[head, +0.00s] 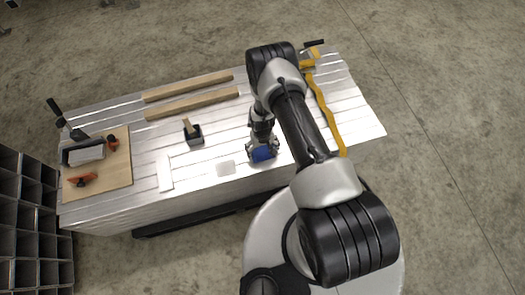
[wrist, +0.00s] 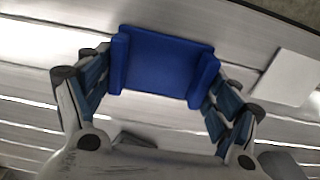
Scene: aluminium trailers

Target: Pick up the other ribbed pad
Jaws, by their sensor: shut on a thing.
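A blue pad (wrist: 165,62) with a raised edge at each side sits between the fingers of my gripper (wrist: 162,76) in the wrist view. The fingers press on its left and right edges, so my gripper is shut on it. Ribs on it cannot be made out from here. In the head view the blue pad (head: 263,154) shows at the end of my arm, over the front part of the aluminium trailer bed (head: 205,177). I cannot tell whether it touches the bed. No second blue pad shows.
A white square plate (head: 226,168) lies just left of my gripper. A white strip (head: 164,173), a dark block with a wooden handle (head: 194,134), two wooden bars (head: 190,87) and a wooden board (head: 98,175) with tools lie further left. A yellow strip (head: 326,112) lies right.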

